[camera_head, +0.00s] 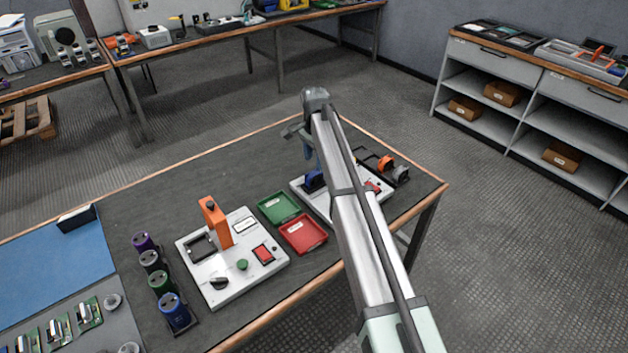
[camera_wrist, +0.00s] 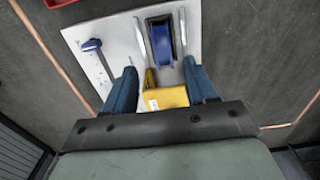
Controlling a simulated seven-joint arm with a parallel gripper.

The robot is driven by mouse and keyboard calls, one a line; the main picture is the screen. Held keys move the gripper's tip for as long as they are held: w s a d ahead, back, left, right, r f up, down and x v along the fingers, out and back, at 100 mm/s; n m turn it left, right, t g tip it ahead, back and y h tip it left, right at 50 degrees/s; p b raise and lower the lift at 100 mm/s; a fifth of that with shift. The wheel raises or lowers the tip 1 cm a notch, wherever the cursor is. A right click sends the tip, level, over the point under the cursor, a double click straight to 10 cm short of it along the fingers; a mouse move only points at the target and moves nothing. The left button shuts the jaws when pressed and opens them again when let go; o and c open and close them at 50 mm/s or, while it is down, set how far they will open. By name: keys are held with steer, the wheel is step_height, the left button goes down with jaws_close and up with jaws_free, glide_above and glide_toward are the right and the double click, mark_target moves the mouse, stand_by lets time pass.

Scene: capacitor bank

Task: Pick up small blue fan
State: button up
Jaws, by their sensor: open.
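My gripper (camera_head: 308,148) is above the board in the head view, partly hidden by my arm. In the wrist view my gripper (camera_wrist: 159,66) is open, with its two blue fingers apart and nothing held. The fan lies just beyond the fingertips, roughly in line with the gap. A yellow block (camera_wrist: 165,98) shows between the fingers.
A blue-ended lever (camera_wrist: 92,45) lies left of the fan on the board. Orange and grey round parts (camera_head: 385,163) stand to the right. Green (camera_head: 279,207) and red (camera_head: 303,233) trays and another white fixture (camera_head: 228,265) are to the left.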

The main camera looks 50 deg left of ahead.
mark_target(314, 173)
steer(key=shift+a+f, duration=0.2)
steer(key=shift+f, duration=3.65)
jaws_close()
